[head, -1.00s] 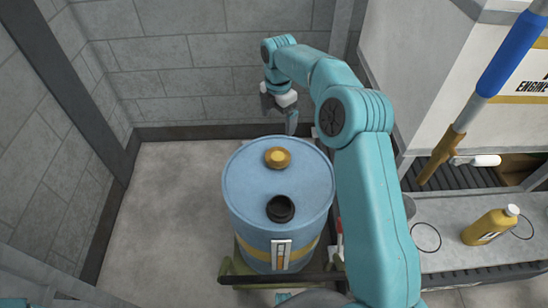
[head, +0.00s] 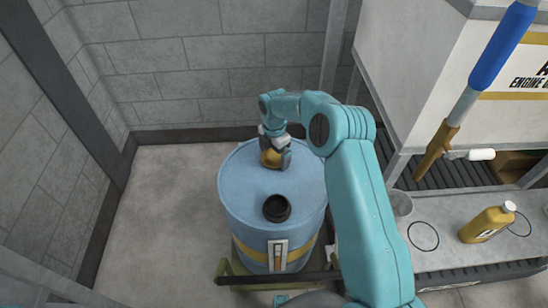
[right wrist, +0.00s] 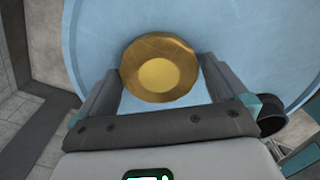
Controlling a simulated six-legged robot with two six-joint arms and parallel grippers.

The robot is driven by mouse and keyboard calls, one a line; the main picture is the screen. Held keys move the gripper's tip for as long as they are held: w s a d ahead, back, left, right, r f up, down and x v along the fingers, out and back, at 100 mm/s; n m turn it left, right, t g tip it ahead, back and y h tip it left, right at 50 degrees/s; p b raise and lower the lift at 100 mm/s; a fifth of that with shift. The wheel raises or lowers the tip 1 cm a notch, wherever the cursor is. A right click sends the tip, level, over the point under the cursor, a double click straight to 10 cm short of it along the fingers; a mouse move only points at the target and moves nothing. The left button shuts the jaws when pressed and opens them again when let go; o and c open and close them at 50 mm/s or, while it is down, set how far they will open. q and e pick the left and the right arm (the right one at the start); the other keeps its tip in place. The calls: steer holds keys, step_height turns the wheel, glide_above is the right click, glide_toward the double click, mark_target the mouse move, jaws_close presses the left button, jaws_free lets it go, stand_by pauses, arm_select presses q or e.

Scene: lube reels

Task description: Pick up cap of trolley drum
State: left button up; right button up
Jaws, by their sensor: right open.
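The blue trolley drum (head: 240,200) stands upright on its trolley. Its gold-brown cap (head: 269,158) is on the far part of the drum top, partly hidden by my right gripper (head: 275,158). My right gripper (right wrist: 157,78) is open. My left gripper is not in view.
A black round fitting (head: 277,208) stands on the near part of the drum top. To the right, a grey bench (head: 450,265) holds a yellow bottle (head: 487,225). A blue-handled pole (head: 500,50) slants above it. Block walls stand behind and left; the left floor is clear.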

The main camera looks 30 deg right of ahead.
steer(key=c, duration=0.8)
